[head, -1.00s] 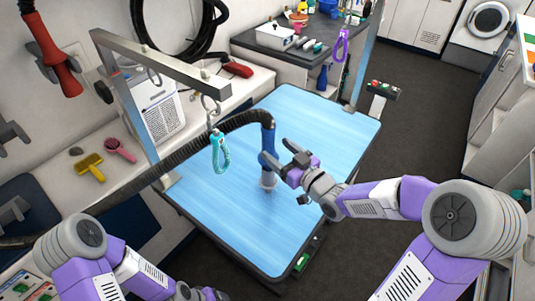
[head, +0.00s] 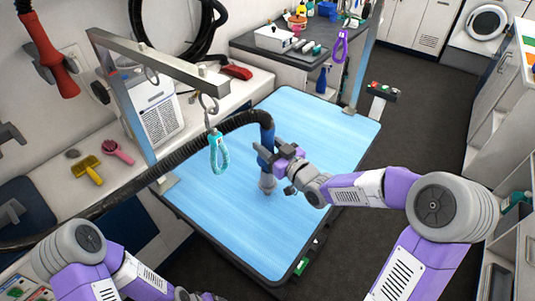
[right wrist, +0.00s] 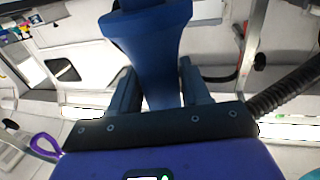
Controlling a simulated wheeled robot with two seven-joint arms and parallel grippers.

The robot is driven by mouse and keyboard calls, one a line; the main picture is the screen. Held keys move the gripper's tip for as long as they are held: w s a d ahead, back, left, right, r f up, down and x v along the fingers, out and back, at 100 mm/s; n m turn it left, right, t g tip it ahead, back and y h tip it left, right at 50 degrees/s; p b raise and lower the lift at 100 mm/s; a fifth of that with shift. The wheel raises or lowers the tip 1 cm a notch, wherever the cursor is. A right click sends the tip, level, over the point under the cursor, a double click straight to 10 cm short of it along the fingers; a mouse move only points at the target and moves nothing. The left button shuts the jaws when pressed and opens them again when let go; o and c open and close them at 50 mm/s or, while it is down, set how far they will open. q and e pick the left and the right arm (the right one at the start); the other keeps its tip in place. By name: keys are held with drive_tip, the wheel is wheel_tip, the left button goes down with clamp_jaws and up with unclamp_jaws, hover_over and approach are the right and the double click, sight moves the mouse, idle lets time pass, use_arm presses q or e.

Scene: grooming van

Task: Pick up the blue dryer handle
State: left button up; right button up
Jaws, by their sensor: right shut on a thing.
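The blue dryer handle (head: 267,137) stands nearly upright over the blue grooming table (head: 225,215), with a black ribbed hose on its top and a grey nozzle (head: 267,184) pointing down at the tabletop. My right gripper (head: 272,156) is shut on the handle from the right. In the right wrist view the blue handle (right wrist: 154,55) runs between the two dark fingers (right wrist: 160,92); part of it is hidden behind the gripper body. My left gripper (head: 203,296) is only partly seen at the bottom edge, and its fingers cannot be made out.
The black hose (head: 180,155) arches left across the table. A teal loop (head: 217,152) hangs from the grey overhead bar (head: 160,62) close to the hose. A yellow brush (head: 88,170) and a pink brush (head: 117,151) lie on the left counter. The table's near half is clear.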

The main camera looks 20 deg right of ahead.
drive_tip(key=shift+r, duration=0.3)
drive_tip(key=shift+c, duration=0.5)
wheel_tip(320, 180, up, 18)
drive_tip(key=p, duration=0.6)
drive_tip(key=shift+f, duration=0.15)
